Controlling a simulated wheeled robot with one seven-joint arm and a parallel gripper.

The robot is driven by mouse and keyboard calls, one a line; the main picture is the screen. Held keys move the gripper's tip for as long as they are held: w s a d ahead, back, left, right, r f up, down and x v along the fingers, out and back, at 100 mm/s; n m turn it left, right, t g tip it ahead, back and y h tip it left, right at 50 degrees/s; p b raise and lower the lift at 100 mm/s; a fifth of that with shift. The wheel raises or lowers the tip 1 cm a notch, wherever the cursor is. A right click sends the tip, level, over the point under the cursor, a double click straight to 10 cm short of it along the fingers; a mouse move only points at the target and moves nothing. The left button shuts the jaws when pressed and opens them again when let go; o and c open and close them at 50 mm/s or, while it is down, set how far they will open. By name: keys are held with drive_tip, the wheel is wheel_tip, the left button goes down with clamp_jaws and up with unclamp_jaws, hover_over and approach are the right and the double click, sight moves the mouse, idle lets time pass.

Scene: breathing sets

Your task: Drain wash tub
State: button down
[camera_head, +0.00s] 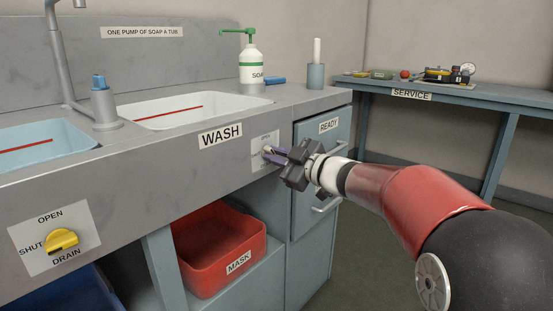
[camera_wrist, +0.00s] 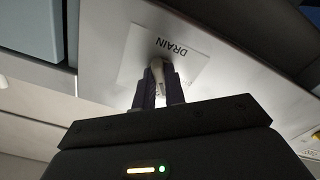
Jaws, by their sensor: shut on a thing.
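The wash tub (camera_head: 240,101) is a white basin set in the grey counter, labelled WASH (camera_head: 220,135), with a red line on its inner wall. Its drain knob (camera_head: 268,150), pale, sits on a white plate on the counter front, right of the label. In the wrist view the knob (camera_wrist: 157,66) lies between the finger tips, below the word DRAIN (camera_wrist: 171,47). My gripper (camera_head: 277,155) is shut on the knob; its fingers hide much of it. The wrist view also shows my gripper (camera_wrist: 158,88). The knob's exact setting is hard to tell.
A yellow drain knob (camera_head: 62,241) is at the lower left, under the blue tub (camera_head: 45,139). A red MASK bin (camera_head: 218,248) sits on the shelf below. A READY drawer (camera_head: 323,145) is close right of my gripper. A soap bottle (camera_head: 252,66) stands behind the tub.

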drive_tip(key=n+b, duration=0.2)
drive_tip(key=n, duration=0.3)
drive_tip(key=shift+n, duration=0.4)
idle(0.3)
drive_tip(key=c, duration=1.5)
unclamp_jaws()
drive_tip(key=shift+o, duration=0.2)
drive_tip(key=v, duration=0.7)
drive_tip(key=shift+s+d, duration=0.25)
drive_tip(key=shift+d, duration=0.1)
